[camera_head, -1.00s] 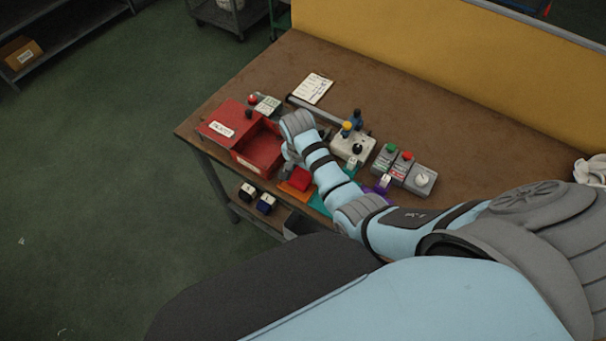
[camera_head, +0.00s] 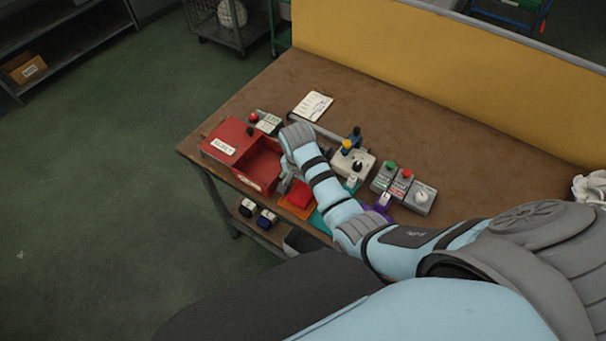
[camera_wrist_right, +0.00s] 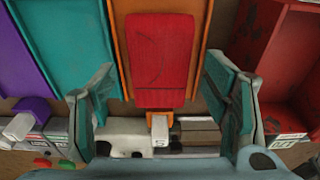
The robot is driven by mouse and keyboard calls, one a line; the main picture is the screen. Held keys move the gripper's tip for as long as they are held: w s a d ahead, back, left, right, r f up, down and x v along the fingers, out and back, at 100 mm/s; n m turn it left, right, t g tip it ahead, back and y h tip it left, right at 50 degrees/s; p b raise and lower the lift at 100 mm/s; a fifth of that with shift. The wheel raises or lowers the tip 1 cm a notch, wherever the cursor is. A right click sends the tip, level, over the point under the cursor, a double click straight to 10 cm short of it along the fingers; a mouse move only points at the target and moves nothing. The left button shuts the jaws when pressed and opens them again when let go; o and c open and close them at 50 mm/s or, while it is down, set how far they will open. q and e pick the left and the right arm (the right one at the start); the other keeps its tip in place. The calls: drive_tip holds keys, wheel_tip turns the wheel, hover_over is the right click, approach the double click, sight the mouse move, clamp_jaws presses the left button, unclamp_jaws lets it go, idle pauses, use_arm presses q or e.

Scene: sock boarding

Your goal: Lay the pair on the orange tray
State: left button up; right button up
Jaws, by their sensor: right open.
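The orange tray (camera_head: 288,207) lies near the table's front edge, between the red bin and a teal tray. A flat red pair (camera_head: 300,194) lies on it, and the pair (camera_wrist_right: 162,55) also shows in the right wrist view with the orange rim (camera_wrist_right: 120,40) around its sides. My right gripper (camera_wrist_right: 158,72) is open, with one finger on each side of the red pair and apart from it. In the head view the right gripper (camera_head: 287,182) is beside the tray, partly hidden by its own wrist. My left gripper is not in view.
A red open bin (camera_head: 258,165) stands left of the tray. Teal (camera_head: 318,222) and purple (camera_head: 374,218) trays lie to the right. A control box (camera_head: 352,162) and button boxes (camera_head: 405,188) stand behind. Two rolled bundles (camera_head: 256,213) sit on the lower shelf.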

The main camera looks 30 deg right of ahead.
sight(302, 193)
wheel_tip(302, 193, up, 10)
drive_tip(key=a+p, duration=0.1)
drive_tip(key=shift+s, duration=0.35)
